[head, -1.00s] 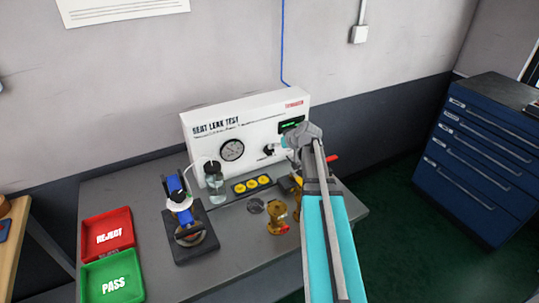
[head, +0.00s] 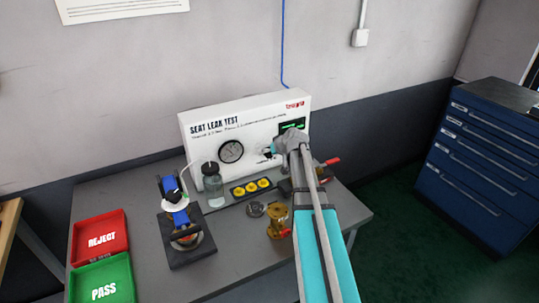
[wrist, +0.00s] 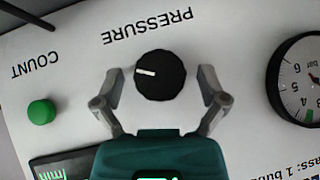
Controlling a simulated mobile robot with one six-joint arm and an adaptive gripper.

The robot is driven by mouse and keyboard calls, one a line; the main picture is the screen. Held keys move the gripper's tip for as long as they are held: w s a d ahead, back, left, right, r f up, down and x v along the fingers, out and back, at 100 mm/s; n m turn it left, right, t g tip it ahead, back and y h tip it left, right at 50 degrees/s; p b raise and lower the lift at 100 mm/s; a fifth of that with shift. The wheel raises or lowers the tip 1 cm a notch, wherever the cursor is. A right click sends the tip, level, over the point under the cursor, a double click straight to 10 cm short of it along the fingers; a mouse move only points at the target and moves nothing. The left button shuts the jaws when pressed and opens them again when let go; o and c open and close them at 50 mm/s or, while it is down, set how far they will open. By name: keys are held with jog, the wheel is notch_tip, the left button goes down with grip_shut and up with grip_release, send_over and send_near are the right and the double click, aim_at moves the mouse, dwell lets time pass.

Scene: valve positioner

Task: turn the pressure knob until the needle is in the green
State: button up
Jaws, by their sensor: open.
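The black pressure knob (wrist: 160,75) with a white pointer mark sits on the white panel, under the upside-down PRESSURE label in the wrist view. My gripper (wrist: 160,79) is open, with one finger on each side of the knob and a visible gap at each side. In the head view my gripper (head: 267,153) is at the panel, right of the gauge, and largely covers the knob. The round pressure gauge (head: 231,151) is small there, and its needle is hard to read. The wrist view cuts off the gauge (wrist: 296,82); a green band shows, but I cannot tell where the needle points.
A green COUNT button (wrist: 41,112) and a lit display (head: 292,125) are on the panel. A bottle (head: 213,188), yellow caps (head: 251,187), a brass valve (head: 278,222) and a blue clamp fixture (head: 180,212) stand on the grey bench. Red (head: 101,237) and green (head: 103,282) trays lie left.

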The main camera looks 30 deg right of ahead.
jog(key=c, duration=1.1)
jog(key=shift+c, duration=0.2)
jog(key=shift+y, duration=0.4)
jog(key=m+y+b, duration=0.2)
jog(key=y+b, duration=0.1)
jog(key=shift+d+f, duration=0.1)
jog(key=shift+f, duration=0.2)
jog(key=m+y+b, duration=0.1)
jog(key=y+b, duration=0.1)
jog(key=shift+m+t+b, duration=0.3)
jog(key=shift+t, duration=0.1)
jog(key=shift+r+m+y+b, duration=0.1)
jog(key=shift+m+y+b, duration=0.2)
jog(key=shift+y+b, duration=0.25)
jog(key=shift+r, duration=0.1)
